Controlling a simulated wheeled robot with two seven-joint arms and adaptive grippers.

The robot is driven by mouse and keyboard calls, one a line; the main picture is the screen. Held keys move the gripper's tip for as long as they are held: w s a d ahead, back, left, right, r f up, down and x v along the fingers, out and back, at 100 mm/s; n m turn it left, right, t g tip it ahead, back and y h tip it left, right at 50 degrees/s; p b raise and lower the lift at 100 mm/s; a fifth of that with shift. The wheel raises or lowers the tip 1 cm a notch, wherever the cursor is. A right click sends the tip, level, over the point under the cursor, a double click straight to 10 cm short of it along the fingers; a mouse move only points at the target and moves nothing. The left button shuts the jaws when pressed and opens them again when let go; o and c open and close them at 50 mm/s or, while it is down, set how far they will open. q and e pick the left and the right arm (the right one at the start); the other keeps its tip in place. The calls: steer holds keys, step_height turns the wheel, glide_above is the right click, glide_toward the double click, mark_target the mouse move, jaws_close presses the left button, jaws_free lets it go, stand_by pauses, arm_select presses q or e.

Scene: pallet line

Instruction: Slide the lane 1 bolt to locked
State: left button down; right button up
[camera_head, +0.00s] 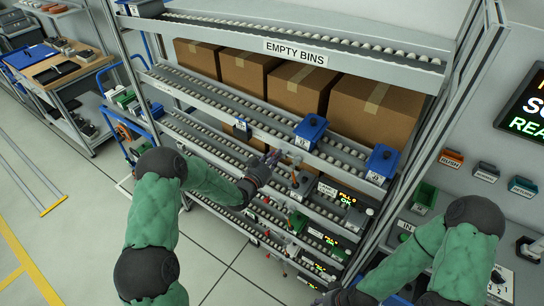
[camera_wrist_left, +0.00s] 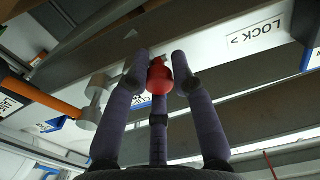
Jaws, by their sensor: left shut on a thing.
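In the left wrist view, a red knob (camera_wrist_left: 160,77), which looks like the bolt's handle, sits between the fingers of my left gripper (camera_wrist_left: 159,60). The gripper is shut on it. A white label reading "LOCK >" (camera_wrist_left: 255,38) is on the pale rail to the right of the knob. In the head view my left gripper (camera_head: 270,162) reaches the front of the roller rack at mid height; the knob is too small to make out there. My right gripper (camera_head: 338,296) is at the bottom edge, partly cut off, and its jaws cannot be read.
Cardboard boxes (camera_head: 378,112) stand on the rack under the "EMPTY BINS" sign (camera_head: 295,52). Blue bins (camera_head: 309,132) sit at the rack front, with lit display panels (camera_head: 345,196) lower right. In the wrist view, an orange bar (camera_wrist_left: 45,103) and grey fitting (camera_wrist_left: 90,118) lie left of the fingers.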

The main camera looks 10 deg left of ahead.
arm_select(q)
steer(key=c, duration=1.1)
jaws_free()
steer(key=shift+d+r, duration=0.3)
steer(key=shift+o, duration=0.2)
steer(key=shift+d, duration=0.15)
steer(key=shift+f, duration=0.1)
steer(key=shift+s+a+f, duration=0.1)
steer(key=shift+s+a, duration=0.15)
steer(key=v, duration=1.1)
steer(key=shift+s, duration=0.25)
